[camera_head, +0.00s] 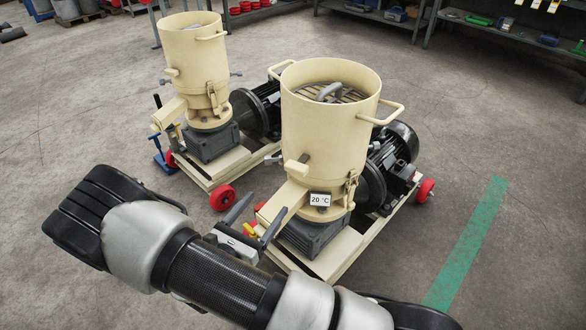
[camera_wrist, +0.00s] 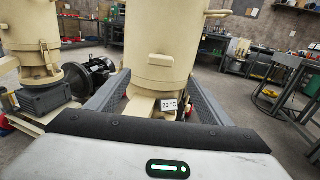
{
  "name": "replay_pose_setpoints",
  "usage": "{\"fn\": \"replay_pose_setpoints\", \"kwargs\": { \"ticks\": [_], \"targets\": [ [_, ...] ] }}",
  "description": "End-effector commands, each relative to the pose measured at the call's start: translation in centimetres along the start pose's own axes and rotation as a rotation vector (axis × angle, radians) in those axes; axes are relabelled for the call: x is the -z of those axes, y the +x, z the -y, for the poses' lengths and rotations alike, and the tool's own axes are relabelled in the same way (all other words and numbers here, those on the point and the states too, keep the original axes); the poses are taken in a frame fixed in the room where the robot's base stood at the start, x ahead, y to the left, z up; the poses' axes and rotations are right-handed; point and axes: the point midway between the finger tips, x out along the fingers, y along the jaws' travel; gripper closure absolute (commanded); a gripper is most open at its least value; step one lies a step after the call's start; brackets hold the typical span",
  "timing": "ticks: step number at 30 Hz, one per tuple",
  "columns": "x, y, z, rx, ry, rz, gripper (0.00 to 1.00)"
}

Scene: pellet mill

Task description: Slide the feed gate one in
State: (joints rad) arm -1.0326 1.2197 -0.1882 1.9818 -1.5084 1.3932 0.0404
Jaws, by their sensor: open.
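Two cream pellet mills stand on the floor. The near mill (camera_head: 318,125) has an open drum with a grille, a sloping chute (camera_head: 283,200) and a 20 °C display (camera_head: 320,200); it also fills the middle of the wrist view (camera_wrist: 160,50). A small tab (camera_head: 298,165) sticks out of its drum above the chute, and the far mill (camera_head: 200,55) has a similar tab (camera_head: 171,72). I cannot tell for sure which part is feed gate one. My gripper (camera_head: 269,202) is open and empty, its fingers pointing toward the near mill's chute; the fingers also show in the wrist view (camera_wrist: 159,78).
Black motors (camera_head: 398,145) sit behind the mills on cream frames with red wheels (camera_head: 223,198). Handles stick out from the drum rims. A green floor stripe (camera_head: 470,240) runs at the right. Shelves (camera_head: 480,22) stand at the back. Floor to the right is clear.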

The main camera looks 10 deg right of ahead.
Motion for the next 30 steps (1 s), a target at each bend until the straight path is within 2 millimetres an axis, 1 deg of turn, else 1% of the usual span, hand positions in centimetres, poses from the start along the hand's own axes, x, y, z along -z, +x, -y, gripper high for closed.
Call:
{"fn": "replay_pose_setpoints", "kwargs": {
  "ticks": [5,15,21,25,30],
  "targets": [
    [-0.1,2.8,0.2,0.008,0.0,0.0,0.27],
    [0.0,10.3,0.3,0.01,0.002,0.0,0.27],
    [0.0,14.2,0.3,0.009,0.002,-0.002,0.27],
    [0.0,15.8,0.3,0.008,0.002,-0.002,0.27],
    [0.0,16.9,0.2,0.006,0.002,-0.002,0.27]
  ]
}}
